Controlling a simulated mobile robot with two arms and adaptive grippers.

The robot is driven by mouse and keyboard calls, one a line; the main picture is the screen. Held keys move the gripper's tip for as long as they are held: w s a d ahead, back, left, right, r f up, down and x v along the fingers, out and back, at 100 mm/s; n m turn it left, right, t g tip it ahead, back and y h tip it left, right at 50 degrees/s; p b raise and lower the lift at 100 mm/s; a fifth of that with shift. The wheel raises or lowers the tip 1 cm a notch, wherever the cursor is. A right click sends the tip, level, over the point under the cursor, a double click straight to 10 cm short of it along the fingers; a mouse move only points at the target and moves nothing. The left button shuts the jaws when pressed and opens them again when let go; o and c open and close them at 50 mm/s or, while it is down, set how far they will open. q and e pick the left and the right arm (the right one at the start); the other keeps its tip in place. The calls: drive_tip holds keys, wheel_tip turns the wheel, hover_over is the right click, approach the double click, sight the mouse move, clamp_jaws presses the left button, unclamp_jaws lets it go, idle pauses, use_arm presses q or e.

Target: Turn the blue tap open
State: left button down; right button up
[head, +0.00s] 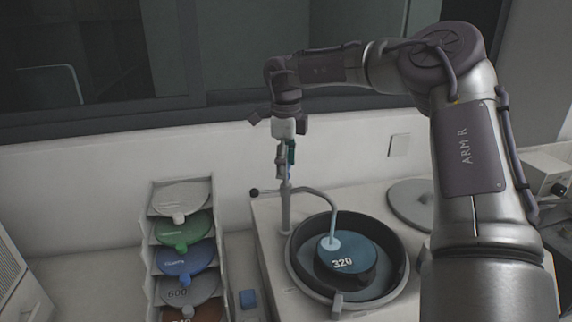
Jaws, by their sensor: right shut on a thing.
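A grey water pipe with a post (286,205) rises from the left rear of the polishing machine and curves over its round basin. A small blue part, the tap (290,171), shows at the top of the post, mostly hidden by my right gripper. My right gripper (287,168) points straight down over the post and is shut on the blue tap. A green patch shows beside its fingers. How far the tap is turned cannot be told. My left gripper is not in view.
The machine's dark basin (300,238) holds a blue disc (347,262) marked 320. A rack of coloured discs (148,235) stands at the left. A round grey lid (410,204) lies at the right. A small blue block (248,299) sits beside the machine. A wall is close behind.

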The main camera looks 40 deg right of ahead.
drive_tip(key=n, duration=0.5)
drive_tip(key=shift+r+n, duration=0.1)
drive_tip(key=shift+n, duration=0.2)
idle(0.5)
drive_tip(key=o, duration=1.1)
drive_tip(key=shift+o, duration=0.2)
wheel_tip(320, 180, up, 12)
